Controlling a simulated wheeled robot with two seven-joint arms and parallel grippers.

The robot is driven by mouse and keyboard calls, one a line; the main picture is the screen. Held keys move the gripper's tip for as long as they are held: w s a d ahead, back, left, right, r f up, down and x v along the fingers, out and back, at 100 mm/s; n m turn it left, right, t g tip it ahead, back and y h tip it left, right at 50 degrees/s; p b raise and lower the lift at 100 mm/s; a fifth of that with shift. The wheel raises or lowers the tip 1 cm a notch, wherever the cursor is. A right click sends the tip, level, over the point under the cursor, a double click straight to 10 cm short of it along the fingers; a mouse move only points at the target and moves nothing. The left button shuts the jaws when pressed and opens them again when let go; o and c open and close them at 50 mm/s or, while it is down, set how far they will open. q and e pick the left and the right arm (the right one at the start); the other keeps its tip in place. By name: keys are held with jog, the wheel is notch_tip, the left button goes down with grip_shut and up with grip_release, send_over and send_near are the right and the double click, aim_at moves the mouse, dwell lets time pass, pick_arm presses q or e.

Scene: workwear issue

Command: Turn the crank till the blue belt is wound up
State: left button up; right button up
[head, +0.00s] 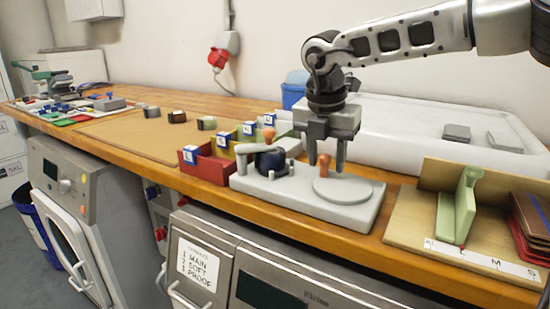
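A grey winder base (296,204) stands at the front edge of the wooden counter. A dark blue roll (270,162), seemingly the belt, sits at its left, with a light grey arm (252,148) beside it. At its right is a flat grey disc (343,190) with an upright orange-brown handle (318,186), which looks like the crank's knob. My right gripper (326,167) points down over the disc, its fingers apart and the handle's top between or just behind them; contact cannot be told. My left gripper is out of view.
Red, yellow and green bins (210,166) with small labelled boxes stand left of the winder. A white tray (400,120) lies behind it. A wooden sizing board (400,220) with a green upright piece (464,205) is close on the right. Washing machines stand under the counter.

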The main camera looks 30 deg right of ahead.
notch_tip(320, 180, up, 8)
jog(key=p, duration=0.5)
dwell(0.5)
